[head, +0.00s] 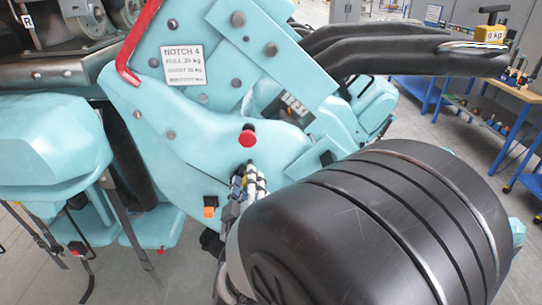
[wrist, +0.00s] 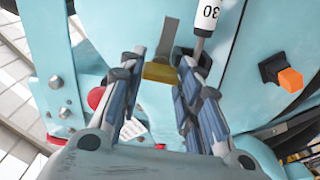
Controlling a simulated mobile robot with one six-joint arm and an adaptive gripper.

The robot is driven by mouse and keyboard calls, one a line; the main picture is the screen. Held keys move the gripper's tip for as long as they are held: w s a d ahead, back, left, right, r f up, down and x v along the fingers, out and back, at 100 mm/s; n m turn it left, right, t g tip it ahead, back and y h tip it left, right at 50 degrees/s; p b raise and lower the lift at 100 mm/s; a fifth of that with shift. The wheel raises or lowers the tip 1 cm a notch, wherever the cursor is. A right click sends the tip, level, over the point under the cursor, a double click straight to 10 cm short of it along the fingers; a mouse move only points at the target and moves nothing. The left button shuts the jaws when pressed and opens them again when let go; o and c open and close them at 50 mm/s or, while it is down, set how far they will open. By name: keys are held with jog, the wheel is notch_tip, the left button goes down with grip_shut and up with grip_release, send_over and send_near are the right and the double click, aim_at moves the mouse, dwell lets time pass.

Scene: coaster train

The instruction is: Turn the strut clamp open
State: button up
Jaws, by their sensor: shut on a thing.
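My gripper (head: 247,178) reaches up against the side of the pale blue train car (head: 172,130) in the head view. In the wrist view, the fingers of my gripper (wrist: 159,68) are on either side of a yellow-brown tab (wrist: 160,73) and are shut on it. The tab sits at the end of a grey bar (wrist: 165,38), and I take it to be the strut clamp's lever. A white-and-black rod marked 30 (wrist: 207,14) stands just right of the tab. In the head view, the clamp is mostly hidden behind my fingers.
A red knob (head: 247,137) is just above my gripper. An orange knob (head: 209,211) on a black base is to its left, and it also shows in the wrist view (wrist: 289,79). A red bar (head: 133,45) edges the panel. A workbench (head: 525,92) stands at the far right.

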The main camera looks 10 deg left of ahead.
jog(key=shift+r+n, duration=0.1)
jog(key=shift+n, duration=0.4)
jog(key=o, duration=1)
jog(key=shift+o, duration=0.2)
jog(key=v, duration=0.7)
jog(key=shift+s, duration=0.2)
